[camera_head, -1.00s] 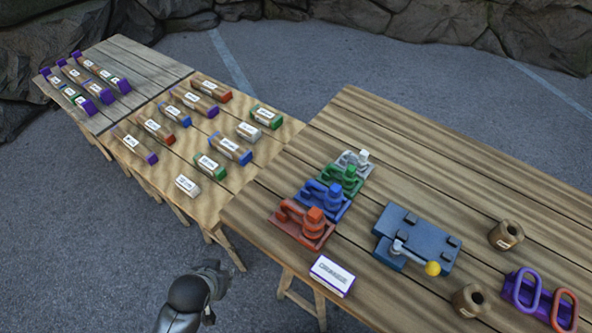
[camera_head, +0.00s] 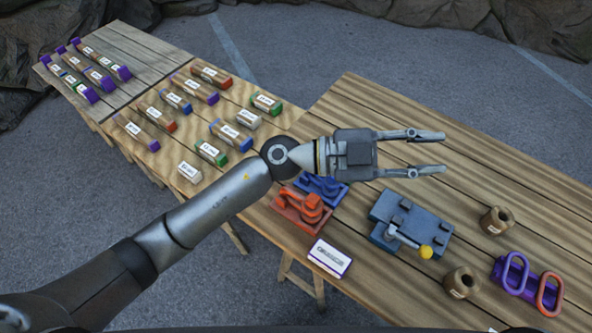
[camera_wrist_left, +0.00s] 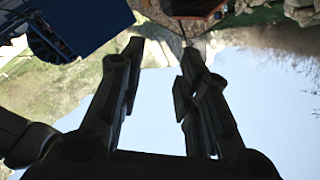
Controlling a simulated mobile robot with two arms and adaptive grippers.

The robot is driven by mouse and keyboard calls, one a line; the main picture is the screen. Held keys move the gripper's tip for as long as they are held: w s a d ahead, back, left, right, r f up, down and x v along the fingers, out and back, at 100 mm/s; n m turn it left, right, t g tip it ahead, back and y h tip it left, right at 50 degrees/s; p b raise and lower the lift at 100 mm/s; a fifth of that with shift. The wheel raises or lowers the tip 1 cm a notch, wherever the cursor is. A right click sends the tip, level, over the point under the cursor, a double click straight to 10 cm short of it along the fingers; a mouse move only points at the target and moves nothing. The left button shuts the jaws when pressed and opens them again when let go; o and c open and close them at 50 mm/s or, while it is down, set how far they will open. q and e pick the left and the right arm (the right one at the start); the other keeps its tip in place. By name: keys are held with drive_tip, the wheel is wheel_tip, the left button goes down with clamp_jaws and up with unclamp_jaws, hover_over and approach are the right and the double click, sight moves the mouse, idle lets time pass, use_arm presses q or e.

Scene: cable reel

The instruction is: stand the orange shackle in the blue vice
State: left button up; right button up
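The orange shackle (camera_head: 549,294) is an orange loop standing at the right end of a purple holder (camera_head: 527,283), beside a purple loop (camera_head: 515,272). The blue vice (camera_head: 410,228) is a dark blue block on the large table, with a grey lever and a yellow knob at its front. My left gripper (camera_head: 441,152) is open and empty, its fingers pointing right, beyond and above the vice in the picture, apart from the shackle. It also shows open in the left wrist view (camera_wrist_left: 162,65). My right gripper is not in view.
Two brown cylinders (camera_head: 496,220) (camera_head: 461,282) stand between the vice and the holder. Orange (camera_head: 303,207) and blue (camera_head: 322,187) fixtures sit left of the vice, partly under my left arm. A white label block (camera_head: 329,258) lies near the front edge. The table's back right is clear.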

use_arm(q)
wheel_tip(320, 180, down, 5)
drive_tip(key=s+m+g+y, duration=0.2)
drive_tip(key=y, duration=0.2)
drive_tip(key=n+t+y, duration=0.2)
drive_tip(key=t+y, duration=0.1)
drive_tip(key=y, duration=1.2)
hover_over(296, 193)
wheel_tip(296, 193, down, 14)
drive_tip(key=shift+a+f, duration=0.1)
drive_tip(key=shift+f+b, duration=0.3)
drive_tip(key=shift+f, duration=0.45)
wheel_tip(296, 193, down, 6)
drive_tip(key=b, duration=0.4)
drive_tip(key=shift+f+b, duration=0.15)
drive_tip(key=shift+b, duration=0.15)
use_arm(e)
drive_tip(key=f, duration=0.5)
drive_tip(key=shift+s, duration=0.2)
use_arm(q)
clamp_jaws()
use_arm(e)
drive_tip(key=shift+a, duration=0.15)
